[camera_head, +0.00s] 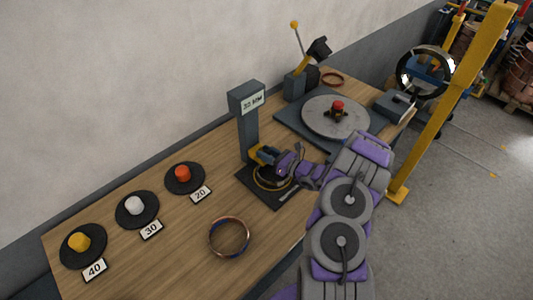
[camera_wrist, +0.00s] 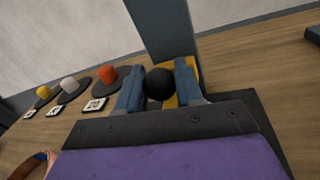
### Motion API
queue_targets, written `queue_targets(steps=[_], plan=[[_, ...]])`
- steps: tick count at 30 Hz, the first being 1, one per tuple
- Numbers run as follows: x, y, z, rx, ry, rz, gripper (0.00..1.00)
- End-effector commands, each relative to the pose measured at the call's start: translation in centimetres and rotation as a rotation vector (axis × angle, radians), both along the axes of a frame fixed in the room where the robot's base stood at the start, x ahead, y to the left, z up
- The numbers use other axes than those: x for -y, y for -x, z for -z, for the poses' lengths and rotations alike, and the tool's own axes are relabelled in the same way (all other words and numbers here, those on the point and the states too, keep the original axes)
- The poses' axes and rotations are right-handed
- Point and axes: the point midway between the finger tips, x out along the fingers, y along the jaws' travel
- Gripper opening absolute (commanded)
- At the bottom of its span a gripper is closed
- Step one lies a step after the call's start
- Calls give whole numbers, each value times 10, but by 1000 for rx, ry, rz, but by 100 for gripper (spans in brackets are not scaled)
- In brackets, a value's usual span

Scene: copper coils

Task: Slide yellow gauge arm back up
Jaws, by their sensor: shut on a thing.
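The height gauge (camera_head: 247,130) is a dark grey post with a display on top, standing on a dark base plate on the wooden bench. Its yellow gauge arm (camera_head: 261,153) is low on the post. In the wrist view a bit of the yellow arm (camera_wrist: 171,102) shows behind a black ball knob (camera_wrist: 160,84). My gripper (camera_wrist: 158,88) is shut on the black knob, with one blue-grey finger on each side. In the head view my gripper (camera_head: 272,158) is at the post's lower part, just above a copper coil (camera_head: 272,178) on the base plate.
Black discs with yellow (camera_head: 79,241), white (camera_head: 135,205) and red (camera_head: 182,173) knobs line the bench's left, labelled 40, 30, 20. A loose coil (camera_head: 229,237) lies in front. A round turntable (camera_head: 335,116) and a yellow post (camera_head: 452,100) stand to the right.

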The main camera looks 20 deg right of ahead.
Motion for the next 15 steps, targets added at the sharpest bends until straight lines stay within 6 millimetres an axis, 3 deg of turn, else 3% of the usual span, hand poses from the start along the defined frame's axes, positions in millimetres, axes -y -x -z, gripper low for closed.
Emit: queue_targets(steps=[9,15], plan=[[2,-1,-2,1,1,4,0],[2,-1,-30,4,-1,6,0]])
